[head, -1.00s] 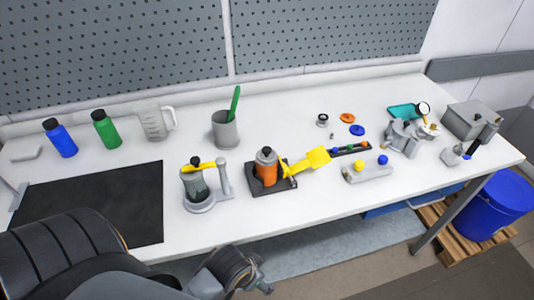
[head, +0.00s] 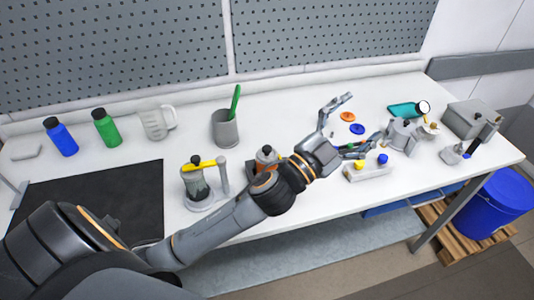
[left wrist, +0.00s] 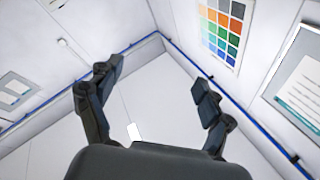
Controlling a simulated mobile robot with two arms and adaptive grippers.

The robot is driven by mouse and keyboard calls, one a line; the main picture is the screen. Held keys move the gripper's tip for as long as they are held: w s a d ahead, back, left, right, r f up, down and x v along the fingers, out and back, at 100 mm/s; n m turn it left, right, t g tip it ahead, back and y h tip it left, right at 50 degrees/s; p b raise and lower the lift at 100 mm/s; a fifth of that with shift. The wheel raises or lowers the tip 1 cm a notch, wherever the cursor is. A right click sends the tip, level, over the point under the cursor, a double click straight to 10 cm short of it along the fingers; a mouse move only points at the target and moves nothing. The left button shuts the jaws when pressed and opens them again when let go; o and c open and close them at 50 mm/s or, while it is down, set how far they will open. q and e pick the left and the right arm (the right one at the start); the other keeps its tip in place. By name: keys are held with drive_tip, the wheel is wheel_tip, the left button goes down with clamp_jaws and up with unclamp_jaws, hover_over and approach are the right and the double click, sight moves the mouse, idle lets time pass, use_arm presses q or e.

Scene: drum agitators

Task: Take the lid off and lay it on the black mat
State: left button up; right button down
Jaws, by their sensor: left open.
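The black mat (head: 100,190) lies flat at the left of the bench, its near part hidden by my left arm. Right of it, a grey-green vessel (head: 195,184) with a black top (head: 196,159) and a yellow bar stands in a grey holder. An orange vessel (head: 262,168) with a grey top (head: 266,152) stands further right, partly hidden by my left arm. I cannot tell which top is the lid. My left gripper (head: 362,118) is open and empty above the bench, right of both vessels. In the left wrist view the open fingers (left wrist: 149,78) face walls. My right gripper is not in view.
A grey cup (head: 226,132) with a green stick, a clear jug (head: 155,123), and green (head: 107,130) and blue (head: 61,138) bottles stand at the back. A grey block with coloured knobs (head: 367,173) and grey devices (head: 402,136) stand to the right. A pegboard rises behind.

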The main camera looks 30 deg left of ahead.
use_arm(q)
drive_tip(key=s+d+r+m+g+h, duration=0.2)
drive_tip(key=d+r+m+g+h, duration=0.5)
drive_tip(key=m+h, duration=0.5)
drive_tip(key=m+g+y+p, duration=0.2)
drive_tip(key=m+g+y, duration=0.6)
drive_tip(key=g+y, duration=0.8)
hover_over(267, 148)
drive_tip(key=f+t+y, duration=0.1)
drive_tip(key=f, duration=0.5)
drive_tip(key=f+y, duration=0.1)
drive_tip(key=f, duration=0.5)
drive_tip(key=f+t+y, duration=0.1)
drive_tip(key=f, duration=0.5)
drive_tip(key=shift+s+a+f+t, duration=0.15)
drive_tip(key=shift+s+f+t, duration=0.05)
drive_tip(key=shift+f+t, duration=0.15)
drive_tip(key=shift+f, duration=0.8)
drive_tip(key=f, duration=0.1)
drive_tip(key=f+p, duration=0.2)
drive_tip(key=shift+w+f, duration=0.3)
drive_tip(key=shift+f, duration=0.5)
